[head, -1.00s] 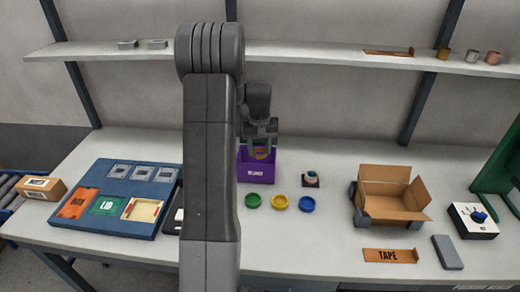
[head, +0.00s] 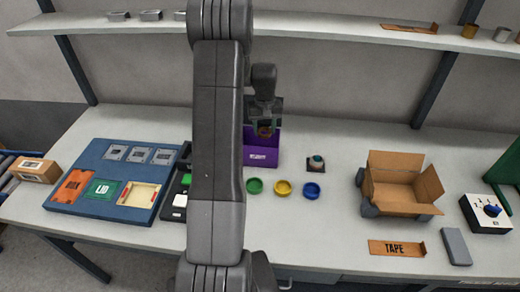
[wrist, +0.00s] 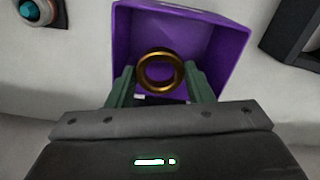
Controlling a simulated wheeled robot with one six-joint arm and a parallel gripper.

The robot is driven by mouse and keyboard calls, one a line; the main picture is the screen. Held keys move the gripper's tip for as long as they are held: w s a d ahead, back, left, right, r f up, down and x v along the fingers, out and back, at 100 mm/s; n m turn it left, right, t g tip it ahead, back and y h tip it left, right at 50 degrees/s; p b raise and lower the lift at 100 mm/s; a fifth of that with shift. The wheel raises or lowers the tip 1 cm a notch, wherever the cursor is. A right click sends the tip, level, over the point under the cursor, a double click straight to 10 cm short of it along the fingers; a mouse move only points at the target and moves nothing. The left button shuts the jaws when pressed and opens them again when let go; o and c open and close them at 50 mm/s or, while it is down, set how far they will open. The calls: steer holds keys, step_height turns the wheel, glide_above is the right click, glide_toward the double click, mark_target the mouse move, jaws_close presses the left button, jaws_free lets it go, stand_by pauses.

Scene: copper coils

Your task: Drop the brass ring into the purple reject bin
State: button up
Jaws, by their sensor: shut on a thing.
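The purple reject bin (head: 261,157) stands on the table behind the row of coloured dishes, and its open top fills the middle of the wrist view (wrist: 228,50). My gripper (wrist: 160,76) is shut on the brass ring (wrist: 160,56), with one green finger on each side of it. In the wrist view the ring lies over the bin's opening. In the head view the ring (head: 265,131) shows small at the bin's opening, below my gripper (head: 264,124). I cannot tell exactly how deep it is relative to the rim.
Green (head: 254,186), yellow (head: 283,188) and blue (head: 312,191) dishes sit in front of the bin. A button box (head: 316,163) stands to its right. An open cardboard box (head: 400,184) is farther right. A shelf (head: 330,30) runs above the table. My arm hides part of the table.

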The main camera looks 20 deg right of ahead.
steer(key=shift+f, duration=0.3)
steer(key=o, duration=1.2)
steer(key=shift+c, duration=0.2)
step_height(320, 180, up, 14)
steer(key=shift+f, duration=0.15)
